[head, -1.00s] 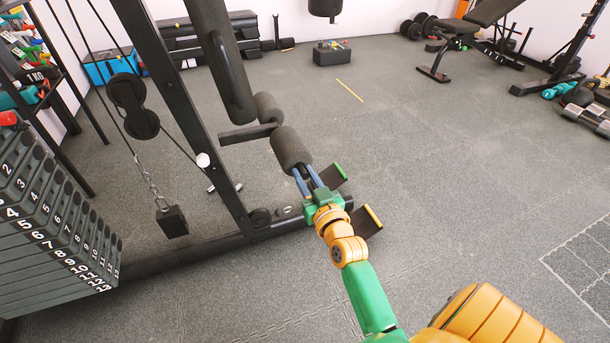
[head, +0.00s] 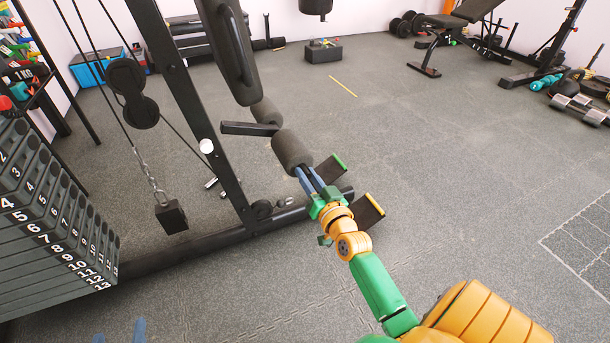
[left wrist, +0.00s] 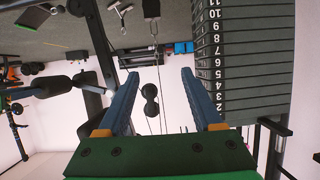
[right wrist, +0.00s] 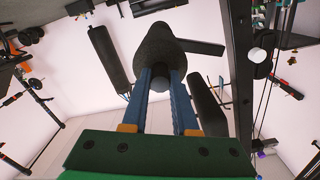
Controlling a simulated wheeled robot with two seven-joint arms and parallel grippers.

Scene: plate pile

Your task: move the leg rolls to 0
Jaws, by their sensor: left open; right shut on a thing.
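The leg rolls are dark foam cylinders on the black gym machine: a nearer one (head: 291,149) and one behind it (head: 266,112). My right gripper (head: 308,180) is shut on the end of the nearer roll. In the right wrist view its blue fingers (right wrist: 160,90) close at the grey core of the roll (right wrist: 158,48). My left gripper (head: 120,330) shows only its blue fingertips at the bottom left of the head view. In the left wrist view (left wrist: 158,95) it is open and empty, facing the machine's cables and weight stack. I cannot read any angle or number for the rolls.
A numbered weight stack (head: 50,215) stands at the left. The machine's post (head: 190,100) and floor beam (head: 190,243) lie left of my right gripper. Two flat dark pads (head: 368,211) flank the right wrist. The floor to the right is open.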

